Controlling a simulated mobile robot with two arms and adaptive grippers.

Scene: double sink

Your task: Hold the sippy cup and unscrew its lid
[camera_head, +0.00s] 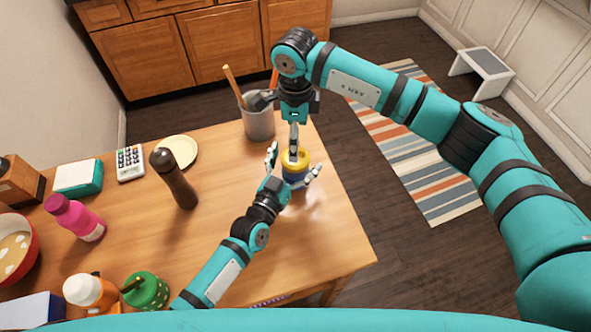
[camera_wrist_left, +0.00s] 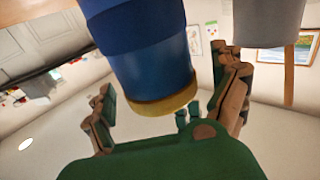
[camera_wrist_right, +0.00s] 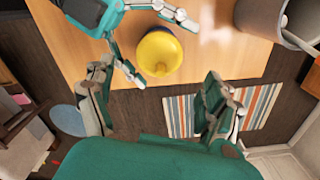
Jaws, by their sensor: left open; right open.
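The sippy cup (camera_head: 294,179) stands upright on the table, with a blue body and a yellow lid (camera_head: 301,157). My left gripper (camera_head: 294,162) is open, with its fingers on either side of the cup. In the left wrist view the blue cup body (camera_wrist_left: 150,62) shows upside down between the spread fingers; contact cannot be told. My right gripper (camera_head: 293,148) is open above the cup, pointing down. One finger partly hides the lid in the head view. In the right wrist view the lid (camera_wrist_right: 159,52) lies beyond and between the open fingers, apart from them.
A grey utensil holder (camera_head: 259,125) stands close behind the cup. A dark pepper mill (camera_head: 175,180), a cream plate (camera_head: 184,150) and a pink bottle (camera_head: 76,218) stand to the left. The table's right edge is near the cup. The table front right is clear.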

